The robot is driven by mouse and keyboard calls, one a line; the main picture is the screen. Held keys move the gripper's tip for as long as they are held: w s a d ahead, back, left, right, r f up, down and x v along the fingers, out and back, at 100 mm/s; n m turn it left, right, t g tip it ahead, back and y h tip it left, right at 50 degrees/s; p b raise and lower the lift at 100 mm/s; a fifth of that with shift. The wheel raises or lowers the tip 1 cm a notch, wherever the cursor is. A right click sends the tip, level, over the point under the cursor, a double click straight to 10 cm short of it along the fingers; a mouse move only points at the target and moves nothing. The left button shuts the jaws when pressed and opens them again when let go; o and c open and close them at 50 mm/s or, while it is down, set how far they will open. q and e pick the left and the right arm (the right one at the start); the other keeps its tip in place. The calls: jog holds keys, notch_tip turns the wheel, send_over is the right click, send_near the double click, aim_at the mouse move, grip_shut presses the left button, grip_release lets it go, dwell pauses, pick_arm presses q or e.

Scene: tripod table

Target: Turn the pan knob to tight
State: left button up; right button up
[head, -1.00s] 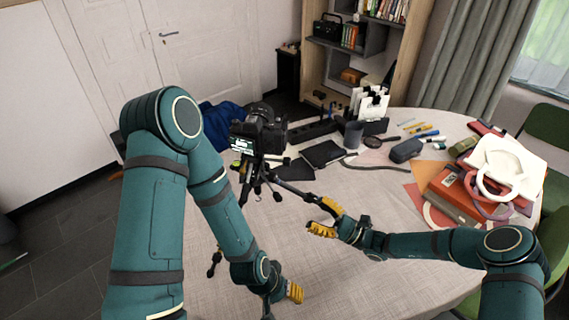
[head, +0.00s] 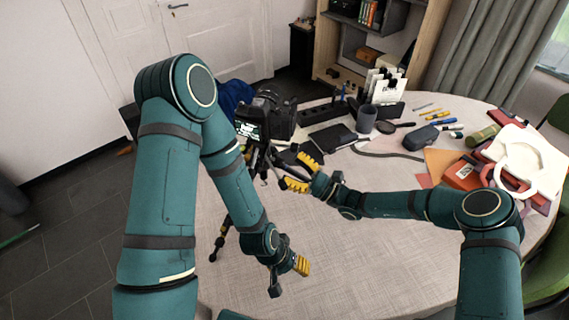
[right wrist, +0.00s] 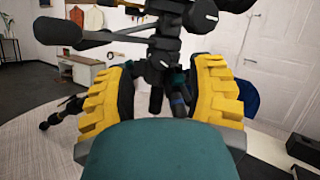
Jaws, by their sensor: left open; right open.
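A black camera (head: 268,115) with a lit screen sits on a dark tripod (head: 222,235) on the table, partly hidden behind my left arm. In the right wrist view the tripod head (right wrist: 165,45) fills the top middle. A round-ended knob (right wrist: 203,14) and a smaller one (right wrist: 163,62) show on it; I cannot tell which is the pan knob. A long handle (right wrist: 58,32) points left. My right gripper (head: 302,172), yellow-padded, is open just right of the tripod, its fingers either side of the lower head, with no clear contact. My left gripper (head: 289,276) is open, low, near the front.
The round table (head: 360,240) is clear at its front. Books and a white ring-shaped item (head: 515,167) are piled at the right.

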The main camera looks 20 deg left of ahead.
aim_at(276, 161)
jog(key=shift+x, duration=1.35)
jog(key=shift+o, duration=0.2)
grip_shut()
